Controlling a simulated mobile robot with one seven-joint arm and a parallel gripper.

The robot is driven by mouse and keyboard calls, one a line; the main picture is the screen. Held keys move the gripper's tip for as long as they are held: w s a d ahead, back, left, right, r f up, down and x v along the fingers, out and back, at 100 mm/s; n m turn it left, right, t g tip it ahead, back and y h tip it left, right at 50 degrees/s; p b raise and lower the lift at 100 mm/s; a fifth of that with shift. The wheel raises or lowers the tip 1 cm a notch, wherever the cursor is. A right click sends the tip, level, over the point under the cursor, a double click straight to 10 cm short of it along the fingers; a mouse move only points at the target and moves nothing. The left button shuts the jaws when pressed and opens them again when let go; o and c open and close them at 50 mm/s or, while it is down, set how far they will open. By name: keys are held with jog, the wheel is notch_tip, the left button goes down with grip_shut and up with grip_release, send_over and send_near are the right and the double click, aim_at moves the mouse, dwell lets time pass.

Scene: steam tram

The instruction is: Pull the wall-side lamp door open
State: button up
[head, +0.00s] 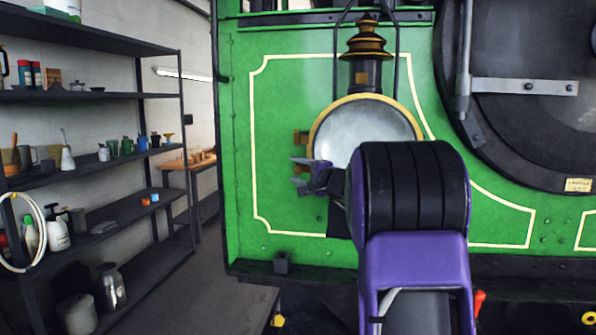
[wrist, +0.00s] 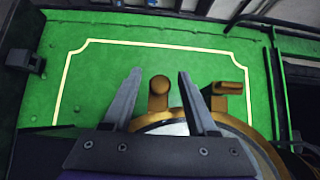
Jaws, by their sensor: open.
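The wall-side lamp door (head: 365,132) is a round, pale glass face in a brass ring on the green front plate of the tram. It looks shut. Its brass rim also shows in the wrist view (wrist: 240,124). A brass knob (wrist: 158,88) stands out at the rim, and a brass bracket (wrist: 228,92) sits to its right in the wrist view. My gripper (head: 293,171) is open at the lamp's lower left. In the wrist view its fingers (wrist: 160,73) lie either side of the knob, with gaps visible; I cannot tell the depth exactly.
A dark shelf rack (head: 110,95) with bottles and pots stands along the wall at left. A wooden-topped table (head: 188,162) stands behind it. The floor (head: 205,285) between rack and tram is clear. A dark round boiler front (head: 525,120) is at right.

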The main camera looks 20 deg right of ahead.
grip_shut()
dwell(1.3)
